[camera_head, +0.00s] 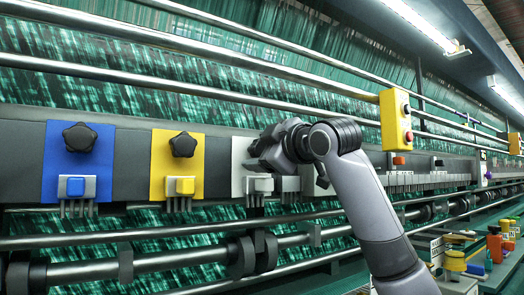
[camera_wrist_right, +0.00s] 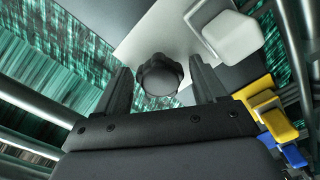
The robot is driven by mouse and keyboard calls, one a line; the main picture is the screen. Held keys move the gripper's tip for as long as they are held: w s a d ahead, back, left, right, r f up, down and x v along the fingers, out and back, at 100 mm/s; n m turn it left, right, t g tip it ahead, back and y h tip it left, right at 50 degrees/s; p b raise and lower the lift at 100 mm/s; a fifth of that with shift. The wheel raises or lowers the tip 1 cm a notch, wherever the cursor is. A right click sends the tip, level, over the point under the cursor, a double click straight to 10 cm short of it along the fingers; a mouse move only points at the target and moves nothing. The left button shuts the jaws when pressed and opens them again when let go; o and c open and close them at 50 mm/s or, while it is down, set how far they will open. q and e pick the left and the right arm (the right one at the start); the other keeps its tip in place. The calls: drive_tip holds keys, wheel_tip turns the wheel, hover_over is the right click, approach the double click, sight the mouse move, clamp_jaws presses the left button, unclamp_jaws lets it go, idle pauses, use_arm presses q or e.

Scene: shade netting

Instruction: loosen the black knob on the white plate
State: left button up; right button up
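The white plate (camera_head: 240,151) stands on the dark rail, third from the left, and it also shows in the right wrist view (camera_wrist_right: 140,38). Its black knob (camera_wrist_right: 160,76) is lobed and shows in the right wrist view, between the two fingers of my right gripper (camera_wrist_right: 158,70). Small gaps show between the knob and the fingers, so the gripper looks open around it. In the head view my right gripper (camera_head: 262,158) covers the knob. My left gripper is not in view.
A blue plate (camera_head: 53,150) and a yellow plate (camera_head: 160,150) with like knobs stand to the left. A yellow control box (camera_head: 394,118) hangs to the right of my gripper. Long metal bars run above and below the rail. Coloured items lie at lower right.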

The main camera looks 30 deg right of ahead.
drive_tip(key=shift+s, duration=0.15)
drive_tip(key=shift+s+d+f+b, duration=0.1)
drive_tip(key=shift+s+b, duration=0.25)
drive_tip(key=shift+s, duration=0.2)
drive_tip(key=shift+s+d, duration=0.1)
drive_tip(key=shift+s, duration=0.7)
drive_tip(key=m, duration=1.7)
